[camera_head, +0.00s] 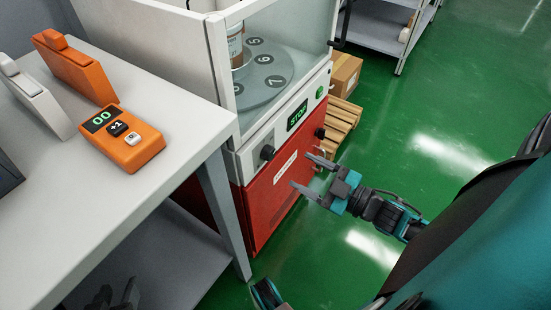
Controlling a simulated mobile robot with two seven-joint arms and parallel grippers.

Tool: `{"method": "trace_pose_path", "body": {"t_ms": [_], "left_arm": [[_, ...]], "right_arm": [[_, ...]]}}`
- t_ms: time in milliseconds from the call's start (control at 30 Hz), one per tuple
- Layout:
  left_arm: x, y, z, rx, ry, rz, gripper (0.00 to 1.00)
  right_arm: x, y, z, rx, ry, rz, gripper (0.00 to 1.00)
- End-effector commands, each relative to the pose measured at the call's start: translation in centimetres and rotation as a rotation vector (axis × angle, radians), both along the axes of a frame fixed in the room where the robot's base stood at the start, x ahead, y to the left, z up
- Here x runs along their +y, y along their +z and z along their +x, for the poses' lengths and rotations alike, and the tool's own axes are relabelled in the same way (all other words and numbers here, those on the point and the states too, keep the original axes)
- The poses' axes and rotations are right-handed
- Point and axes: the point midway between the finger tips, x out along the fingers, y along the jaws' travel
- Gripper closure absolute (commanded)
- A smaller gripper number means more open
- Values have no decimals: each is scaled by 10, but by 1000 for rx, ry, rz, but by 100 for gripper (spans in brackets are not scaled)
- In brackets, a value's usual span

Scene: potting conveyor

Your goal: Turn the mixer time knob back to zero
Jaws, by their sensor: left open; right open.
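The mixer (232,140) is a white and red machine with a clear guard. Two black knobs sit on its front: one knob (267,152) at the left and another knob (320,133) at the right. I cannot read which one is the time knob, nor their settings. A small display (297,115) shows green text that looks like "STOP". My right gripper (300,171) is open and empty in front of the red panel, just below and between the knobs, apart from both.
A grey table (185,105) on the left holds an orange counter (140,150) showing "00" and other devices. A numbered turntable (285,65) with a container is behind the guard. A box (345,72) on a pallet stands behind. The green floor at right is open.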

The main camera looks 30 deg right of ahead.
Motion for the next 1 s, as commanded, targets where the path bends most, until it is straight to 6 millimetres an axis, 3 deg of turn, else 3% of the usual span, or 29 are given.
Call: {"method": "trace_pose_path", "body": {"t_ms": [200,400,833,1000], "left_arm": [[-4,-11,-1,16,1,-11,54],[-7,-10,0,9,-4,-16,54],[-7,-9,1,9,-7,-16,54],[-7,-9,1,8,-7,-14,54]], "right_arm": [[18,-1,44,-4,1,1,36],[29,-1,70,-2,0,0,36],[33,0,79,1,0,0,36],[33,0,79,1,0,0,51]]}}
